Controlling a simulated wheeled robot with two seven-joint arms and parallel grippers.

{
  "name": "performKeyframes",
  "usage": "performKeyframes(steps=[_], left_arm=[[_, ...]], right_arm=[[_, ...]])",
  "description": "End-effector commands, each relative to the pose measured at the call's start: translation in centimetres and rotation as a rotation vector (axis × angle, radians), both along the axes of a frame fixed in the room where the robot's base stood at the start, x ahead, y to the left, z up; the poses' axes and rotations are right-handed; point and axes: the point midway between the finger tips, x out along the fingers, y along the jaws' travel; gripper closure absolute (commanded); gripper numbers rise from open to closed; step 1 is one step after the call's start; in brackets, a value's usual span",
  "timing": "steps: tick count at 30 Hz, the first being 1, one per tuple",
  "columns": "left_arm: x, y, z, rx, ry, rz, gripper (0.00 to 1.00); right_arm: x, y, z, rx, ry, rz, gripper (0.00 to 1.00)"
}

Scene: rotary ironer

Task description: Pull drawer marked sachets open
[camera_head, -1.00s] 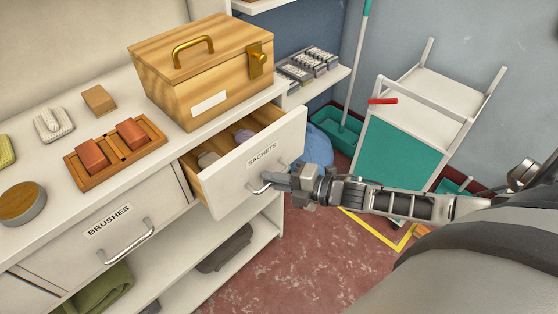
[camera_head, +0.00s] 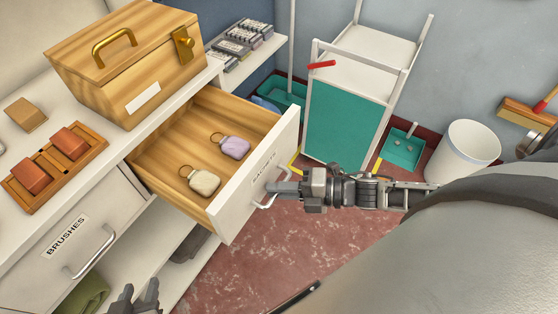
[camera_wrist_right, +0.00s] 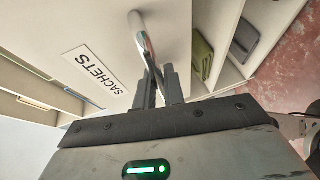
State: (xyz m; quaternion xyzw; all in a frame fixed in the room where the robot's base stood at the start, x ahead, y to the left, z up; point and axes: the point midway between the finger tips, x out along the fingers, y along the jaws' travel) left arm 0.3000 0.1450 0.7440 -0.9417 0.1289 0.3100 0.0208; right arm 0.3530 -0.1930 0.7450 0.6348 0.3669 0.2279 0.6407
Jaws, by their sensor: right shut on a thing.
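The drawer marked sachets (camera_head: 232,212) stands well out from the white cabinet, its wooden inside showing. A cream sachet (camera_head: 205,182) and a lilac sachet (camera_head: 234,147) lie in it. My right gripper (camera_head: 281,187) is shut on the drawer's metal handle (camera_head: 262,203). The right wrist view shows its fingers (camera_wrist_right: 160,84) closed around the handle (camera_wrist_right: 140,35), beside the SACHETS label (camera_wrist_right: 96,75). My left gripper (camera_head: 136,296) is at the bottom edge, its two fingers apart and empty, below the brushes drawer; the rest of it is out of view.
The closed brushes drawer (camera_head: 55,258) is to the left. A wooden box (camera_head: 130,70) and a tray with reddish blocks (camera_head: 95,140) stand on the counter. A white and teal cart (camera_head: 345,120) and a white bin (camera_head: 462,150) stand behind my right arm. Red floor is clear below.

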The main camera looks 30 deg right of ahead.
Motion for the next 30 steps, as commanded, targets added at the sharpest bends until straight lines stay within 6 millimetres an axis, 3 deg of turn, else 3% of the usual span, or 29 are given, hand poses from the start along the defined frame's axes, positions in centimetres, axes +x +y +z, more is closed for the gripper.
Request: performKeyframes(steps=[7, 8, 9, 23, 30], left_arm=[[0.0, 0.0, 0.0, 0.0, 0.0, 0.0, 0.64], [0.0, 0.0, 0.0, 0.0, 0.0, 0.0, 0.64], [0.0, 0.0, 0.0, 0.0, 0.0, 0.0, 0.64], [0.0, -0.1, 0.0, -0.004, 0.001, 0.003, 0.64], [0.0, -0.1, -0.1, -0.007, 0.001, 0.005, 0.64]], right_arm=[[0.1, -0.2, 0.0, -0.003, -0.002, -0.002, 1.0], [0.1, -0.2, 0.0, -0.002, -0.003, -0.002, 0.84], [0.1, -0.2, 0.0, -0.002, -0.003, -0.002, 0.81], [-0.1, -0.2, 0.0, -0.001, -0.001, -0.002, 0.81], [-2.0, -2.4, 0.4, -0.005, 0.004, -0.001, 0.81]])
